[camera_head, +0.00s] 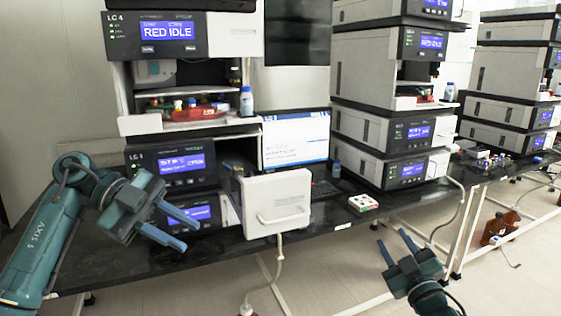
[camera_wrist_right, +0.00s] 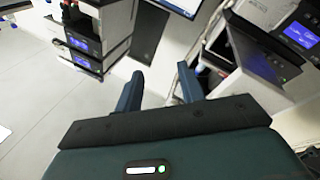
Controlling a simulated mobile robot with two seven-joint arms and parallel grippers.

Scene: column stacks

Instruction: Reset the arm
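My left gripper (camera_head: 172,228) is in front of the left instrument stack (camera_head: 180,162), above the bench's front edge. Its two blue fingers are spread apart with nothing between them. My right gripper (camera_head: 396,245) is low, in front of the bench and over the floor. Its blue fingers are spread apart and empty. The right wrist view also shows the two fingers of my right gripper (camera_wrist_right: 160,92) apart, with nothing held.
An open drawer with a white front (camera_head: 277,203) juts out from the left stack, to the right of my left gripper. A second stack (camera_head: 380,130) stands further right. A white rack (camera_head: 363,202) lies on the black bench (camera_head: 325,225). Brown bottles (camera_head: 499,227) stand on the floor.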

